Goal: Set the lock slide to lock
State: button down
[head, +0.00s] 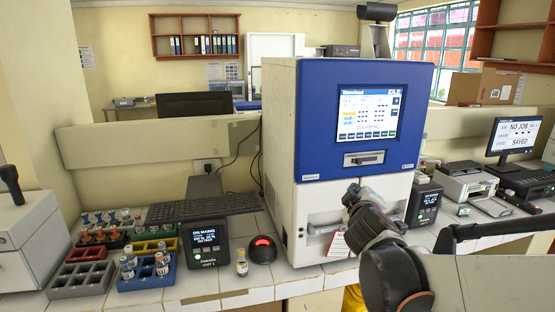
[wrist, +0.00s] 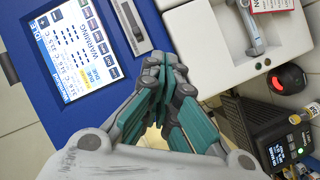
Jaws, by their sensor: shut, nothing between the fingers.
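The culture incubator (head: 310,120) has a blue upper front with a lit screen (head: 367,114). Below the screen is a small silver-framed slot fitting (head: 364,158), which looks like the lock slide; it also shows in the wrist view (wrist: 131,26). Its setting is too small to read. My gripper (head: 352,190) is in front of the incubator, below the fitting in the head view. In the wrist view my gripper (wrist: 164,66) has its fingertips together and empty, close beside one end of the fitting. I cannot tell whether they touch the panel.
The white lower front carries a handle (head: 325,228) with a red-and-white tag (head: 340,245) hanging by it. A dark device (head: 424,203) stands right of the incubator. A red-lit scanner (head: 262,248), a small vial (head: 241,262) and colored vial racks crowd the counter at left.

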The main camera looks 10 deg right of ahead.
jog(key=w+n+t+y+p, duration=0.2)
jog(key=w+n+t+p, duration=0.1)
jog(key=w+n, duration=0.4)
jog(key=shift+w+d+n, duration=0.2)
jog(key=shift+w+n, duration=0.05)
jog(key=shift+n, duration=0.75)
jog(key=shift+w+r, duration=0.1)
jog(key=shift+r, duration=0.05)
